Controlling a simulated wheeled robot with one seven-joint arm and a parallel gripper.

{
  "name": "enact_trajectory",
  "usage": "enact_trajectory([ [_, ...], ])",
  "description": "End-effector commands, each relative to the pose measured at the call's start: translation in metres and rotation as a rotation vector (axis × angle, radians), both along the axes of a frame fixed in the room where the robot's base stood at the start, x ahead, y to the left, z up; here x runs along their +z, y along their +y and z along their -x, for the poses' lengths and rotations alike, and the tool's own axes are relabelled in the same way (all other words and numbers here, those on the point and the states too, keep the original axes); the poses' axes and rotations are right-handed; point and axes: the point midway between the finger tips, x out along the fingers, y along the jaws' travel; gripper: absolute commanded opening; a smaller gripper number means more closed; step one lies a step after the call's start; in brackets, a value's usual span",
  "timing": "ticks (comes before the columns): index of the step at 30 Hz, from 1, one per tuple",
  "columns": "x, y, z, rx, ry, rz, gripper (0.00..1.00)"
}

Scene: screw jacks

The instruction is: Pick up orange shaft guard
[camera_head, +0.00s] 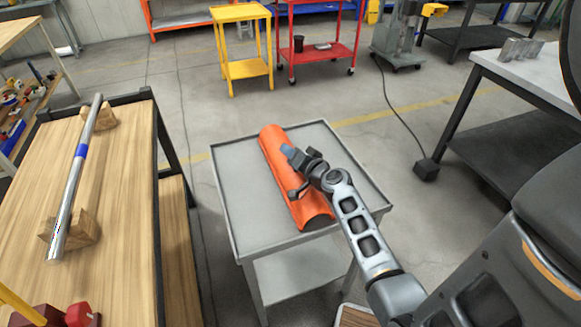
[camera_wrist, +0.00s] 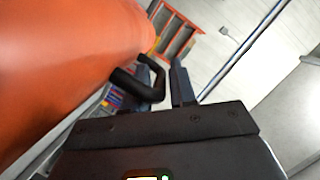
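The orange shaft guard (camera_head: 277,165) is a long curved shell lying on the grey cart in the head view. In the wrist view the guard (camera_wrist: 60,65) fills the left side, very close. A black bent handle (camera_wrist: 128,82) stands out from its side. My gripper (camera_head: 300,155) is over the guard's upper half in the head view. In the wrist view its two fingers (camera_wrist: 166,75) stand apart, with part of the handle showing near the left finger. A gap shows beside the right finger. Whether either finger touches the handle cannot be told.
The grey cart top (camera_head: 237,205) is bare around the guard. A wooden bench (camera_head: 110,235) at left holds a metal shaft (camera_head: 72,195) on wooden blocks. A grey-topped table (camera_head: 530,75) stands at right. Yellow (camera_head: 243,68) and red (camera_head: 318,55) carts stand behind.

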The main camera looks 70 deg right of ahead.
Motion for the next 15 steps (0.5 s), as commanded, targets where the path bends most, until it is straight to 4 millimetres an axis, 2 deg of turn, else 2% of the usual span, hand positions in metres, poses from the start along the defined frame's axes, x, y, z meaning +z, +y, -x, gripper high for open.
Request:
enact_trajectory([
  [6, -0.0007, 0.0000, -0.0002, -0.001, 0.001, 0.000, 0.25],
  [14, -0.0005, 0.0001, -0.0002, 0.000, 0.000, 0.000, 0.00],
  [15, -0.0004, 0.0002, -0.0002, 0.000, 0.000, 0.000, 0.00],
])
